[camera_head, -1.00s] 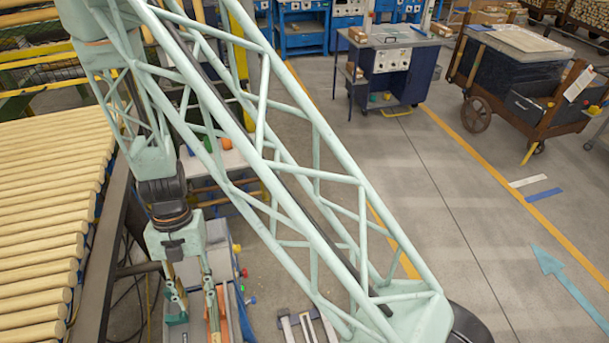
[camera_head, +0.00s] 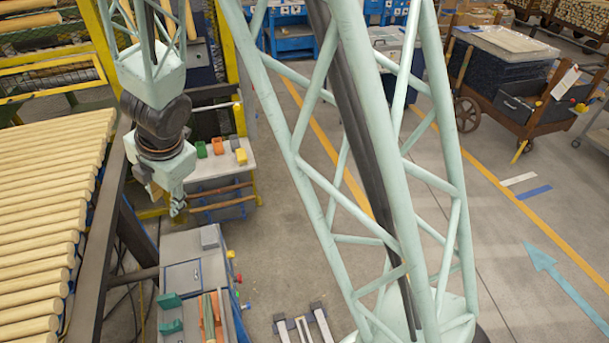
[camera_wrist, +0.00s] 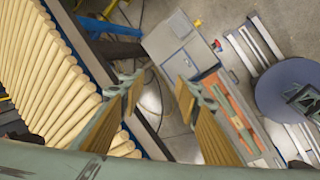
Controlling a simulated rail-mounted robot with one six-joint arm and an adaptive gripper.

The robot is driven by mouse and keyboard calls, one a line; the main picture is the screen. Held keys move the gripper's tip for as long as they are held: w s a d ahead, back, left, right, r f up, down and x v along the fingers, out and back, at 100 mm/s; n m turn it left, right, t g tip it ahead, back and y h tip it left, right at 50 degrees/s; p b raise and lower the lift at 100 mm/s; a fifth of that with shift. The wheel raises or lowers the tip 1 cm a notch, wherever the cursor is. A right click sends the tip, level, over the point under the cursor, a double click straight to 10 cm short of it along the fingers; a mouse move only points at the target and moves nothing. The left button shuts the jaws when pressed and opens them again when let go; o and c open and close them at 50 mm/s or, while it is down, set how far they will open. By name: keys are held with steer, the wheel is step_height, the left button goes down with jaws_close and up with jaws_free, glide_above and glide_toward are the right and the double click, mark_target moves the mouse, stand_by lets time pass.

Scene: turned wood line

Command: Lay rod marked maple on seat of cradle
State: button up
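Teal cradle-like supports (camera_head: 169,300) stand on the grey bench (camera_head: 182,246) below my gripper. No maple mark can be read. My right finger hides part of the bench in the wrist view.
A bed of pale round logs (camera_head: 45,220) with a dark side rail runs along the left. A white bench (camera_head: 215,168) holds green, orange and yellow blocks. A dark cart (camera_head: 520,95) stands back right.

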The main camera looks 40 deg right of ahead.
steer(key=d+r+m+t+h, duration=0.3)
steer(key=d+r+m, duration=0.3)
steer(key=d+r, duration=0.6)
steer(key=s+d+r+m+h, duration=0.2)
steer(key=s+d+r+m, duration=0.5)
steer(key=s+d+r, duration=0.3)
steer(key=s+d+r+m+g, duration=0.1)
steer(key=s+r+m, duration=0.15)
steer(key=s, duration=0.45)
steer(key=s+d+r+m+g, duration=0.1)
steer(key=s+r+m, duration=0.15)
steer(key=s, duration=0.35)
steer(key=s+a+m+g+y, duration=0.1)
steer(key=s+a+m+y, duration=0.2)
steer(key=s, duration=1.1)
steer(key=a+m, duration=0.2)
steer(key=a, duration=0.2)
steer(key=shift+s, duration=0.3)
steer(key=shift+f, duration=0.1)
step_height(320, 180, down, 18)
steer(key=b, duration=1.8)
